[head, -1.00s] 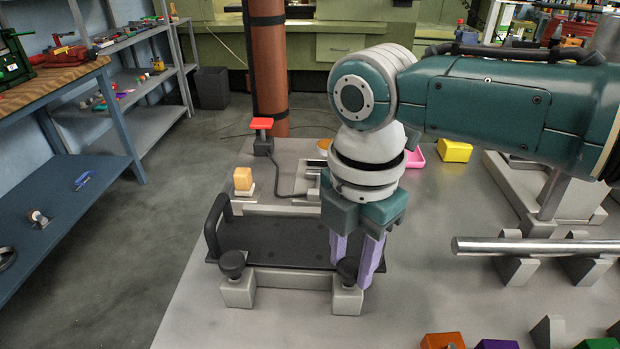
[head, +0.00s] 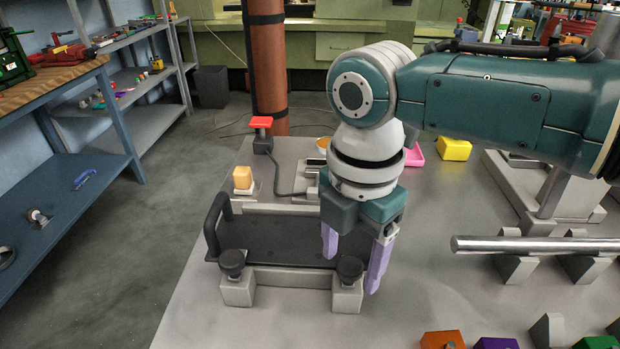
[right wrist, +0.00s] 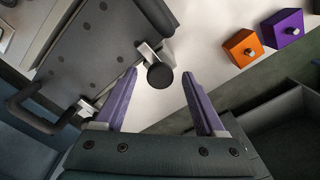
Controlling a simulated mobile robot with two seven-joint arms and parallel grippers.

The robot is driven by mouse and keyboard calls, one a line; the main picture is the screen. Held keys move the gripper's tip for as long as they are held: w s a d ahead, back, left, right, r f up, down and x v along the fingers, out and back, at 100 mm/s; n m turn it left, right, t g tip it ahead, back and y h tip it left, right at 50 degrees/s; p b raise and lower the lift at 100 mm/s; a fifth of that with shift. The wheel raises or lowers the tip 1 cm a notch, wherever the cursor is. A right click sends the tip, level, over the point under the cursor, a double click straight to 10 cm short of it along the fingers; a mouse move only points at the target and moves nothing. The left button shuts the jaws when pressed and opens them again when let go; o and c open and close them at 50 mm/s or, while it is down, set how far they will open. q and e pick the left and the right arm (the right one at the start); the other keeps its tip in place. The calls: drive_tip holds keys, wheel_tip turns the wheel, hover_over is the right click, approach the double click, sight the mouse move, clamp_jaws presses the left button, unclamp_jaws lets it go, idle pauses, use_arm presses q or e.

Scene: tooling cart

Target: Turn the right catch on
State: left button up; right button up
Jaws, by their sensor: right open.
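Two catches with round black knobs stand on grey blocks at the front edge of a dark plate (head: 285,240) with a black handle at its left. The right catch (head: 349,270) is below my right gripper (head: 350,268) in the head view; the left catch (head: 233,265) stands apart to the left. My right gripper is open and empty, its purple fingers pointing down. In the right wrist view the right catch's knob (right wrist: 160,76) lies ahead of the gap between the fingers (right wrist: 160,95), with no contact visible. My left gripper is not in view.
A metal bar (head: 535,245) on grey supports lies to the right. Orange (head: 443,341) and purple (head: 496,343) blocks sit at the front. A red-topped button (head: 261,123) and an orange lamp-like block (head: 243,178) stand behind left.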

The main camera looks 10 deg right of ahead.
sight(350, 264)
wheel_tip(350, 264, up, 10)
drive_tip(key=p, duration=0.1)
idle(0.4)
